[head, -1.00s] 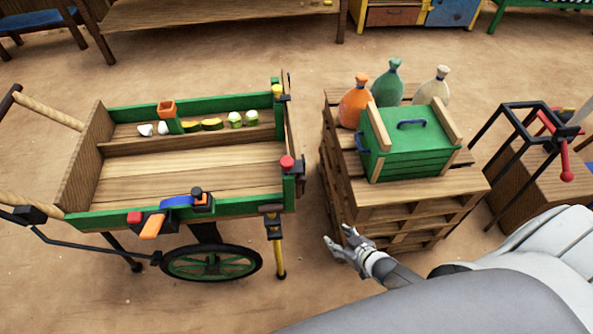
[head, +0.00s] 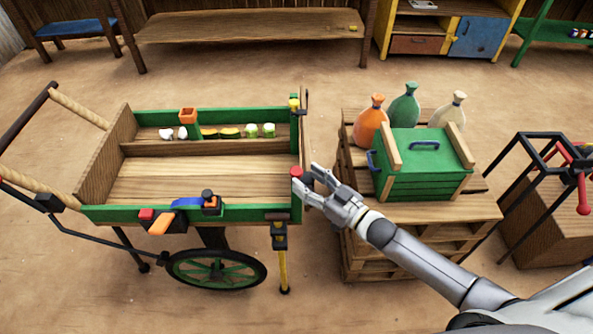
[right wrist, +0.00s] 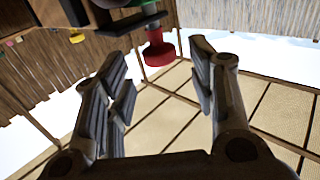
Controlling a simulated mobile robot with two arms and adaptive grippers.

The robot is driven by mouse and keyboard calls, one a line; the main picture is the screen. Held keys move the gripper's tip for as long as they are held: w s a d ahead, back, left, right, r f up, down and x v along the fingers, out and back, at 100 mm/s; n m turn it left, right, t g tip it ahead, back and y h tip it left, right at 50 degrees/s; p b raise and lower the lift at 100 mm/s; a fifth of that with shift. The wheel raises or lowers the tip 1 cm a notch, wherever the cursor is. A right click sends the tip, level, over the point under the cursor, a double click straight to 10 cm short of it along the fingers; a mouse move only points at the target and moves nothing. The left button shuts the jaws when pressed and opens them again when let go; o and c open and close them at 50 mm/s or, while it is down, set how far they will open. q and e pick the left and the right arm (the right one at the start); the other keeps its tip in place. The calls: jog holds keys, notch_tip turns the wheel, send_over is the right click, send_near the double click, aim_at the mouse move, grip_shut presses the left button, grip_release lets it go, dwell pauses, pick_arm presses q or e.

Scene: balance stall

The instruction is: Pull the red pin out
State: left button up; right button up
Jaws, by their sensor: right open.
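The red pin (head: 297,173) has a round red head and sits at the cart's right front corner, by the tailboard (head: 305,135). In the right wrist view the red pin (right wrist: 160,52) hangs in the upper middle, ahead of the space between the fingers. My right gripper (head: 306,181) is open just right of the pin, its fingers pointing left at it. In the right wrist view the open gripper (right wrist: 158,60) has nothing between its fingers. Whether a fingertip touches the pin is hard to tell. My left gripper is not in view.
The green-sided cart (head: 130,214) carries several small items along its back rail. A yellow pin (head: 294,103) sits at its far right corner. A pallet stack (head: 420,212) with a green crate (head: 415,180) and three sacks stands close to the right of my gripper.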

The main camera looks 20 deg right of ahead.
aim_at(301, 175)
jog(key=shift+x, duration=2.45)
jog(key=shift+c, duration=0.3)
grip_shut()
